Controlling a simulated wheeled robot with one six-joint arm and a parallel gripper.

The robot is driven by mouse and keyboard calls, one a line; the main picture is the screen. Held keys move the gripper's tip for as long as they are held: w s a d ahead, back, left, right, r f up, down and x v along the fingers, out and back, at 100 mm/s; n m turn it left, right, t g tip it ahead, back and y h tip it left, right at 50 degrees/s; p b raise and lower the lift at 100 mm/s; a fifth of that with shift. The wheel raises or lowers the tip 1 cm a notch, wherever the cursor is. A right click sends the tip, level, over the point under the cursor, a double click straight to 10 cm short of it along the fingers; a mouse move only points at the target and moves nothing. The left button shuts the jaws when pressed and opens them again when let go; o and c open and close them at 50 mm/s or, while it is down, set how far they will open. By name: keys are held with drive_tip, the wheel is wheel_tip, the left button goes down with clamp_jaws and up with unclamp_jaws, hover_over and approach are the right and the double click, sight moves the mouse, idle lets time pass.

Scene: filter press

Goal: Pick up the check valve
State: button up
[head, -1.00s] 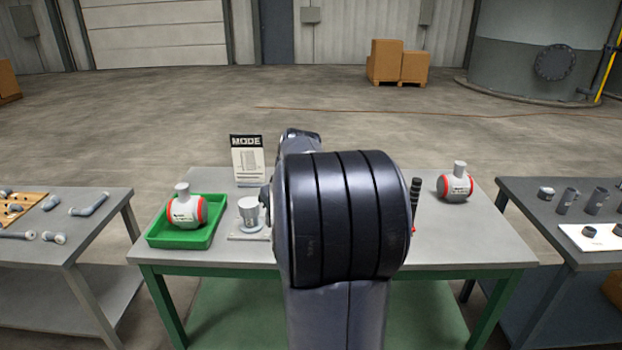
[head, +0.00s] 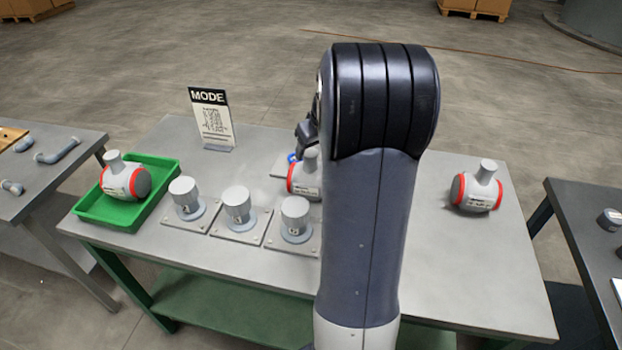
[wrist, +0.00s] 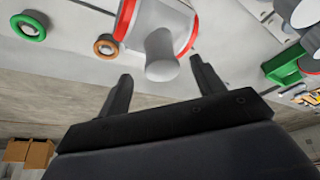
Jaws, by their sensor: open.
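Three similar light grey valves with red bands and a grey stub on top show in the head view. One valve (head: 125,180) lies in the green tray (head: 160,190), one (head: 302,180) is in the middle, partly hidden by my arm, and one (head: 478,188) is on the right of the table. I cannot tell from their looks which is the check valve. In the wrist view, my gripper (wrist: 160,70) is open, with the stub of a red-banded valve (wrist: 163,50) in the gap between its fingers. I cannot tell whether they touch.
Grey capped cylinders on square plates, such as the middle one (head: 238,207), stand left of my arm. A MODE sign (head: 212,118) stands at the back. A green ring (wrist: 28,25) and an orange ring (wrist: 105,46) show beside the valve. The table's right front is clear.

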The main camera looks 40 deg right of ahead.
sight(311, 152)
drive_tip(key=shift+p+x, duration=0.35)
drive_tip(key=shift+x, duration=1.6)
drive_tip(key=shift+a, duration=0.1)
drive_tip(key=shift+c, duration=0.2)
drive_tip(key=shift+r, duration=0.1)
drive_tip(key=c, duration=1.2)
